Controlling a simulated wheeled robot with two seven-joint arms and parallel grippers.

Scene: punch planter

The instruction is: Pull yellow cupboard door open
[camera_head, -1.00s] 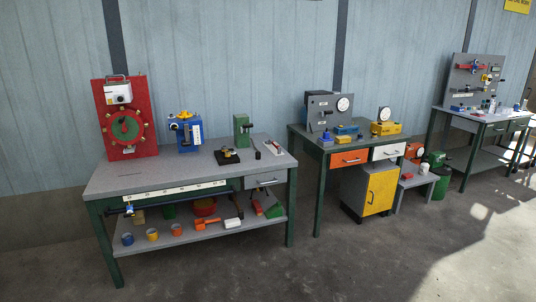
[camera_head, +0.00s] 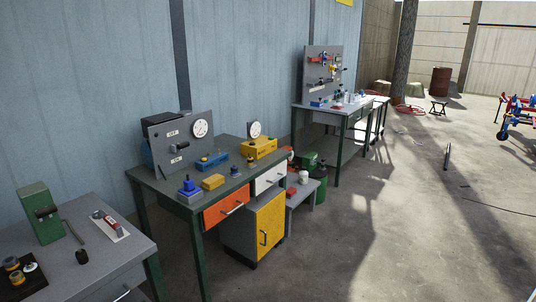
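The yellow cupboard door (camera_head: 265,226) is on the front of a grey cupboard (camera_head: 236,236) under the middle workbench (camera_head: 165,189). The door looks shut. A dark upright handle (camera_head: 264,238) is on it. The cupboard stands on the floor below an orange drawer (camera_head: 226,207) and a white drawer (camera_head: 269,179). Neither of my grippers shows in the head view.
A near workbench (camera_head: 100,270) fills the lower left corner. A low grey stool or bench (camera_head: 302,191) and a green bin (camera_head: 319,184) stand right of the cupboard. A further bench (camera_head: 325,117) stands behind. The concrete floor (camera_head: 400,220) is open in front and right.

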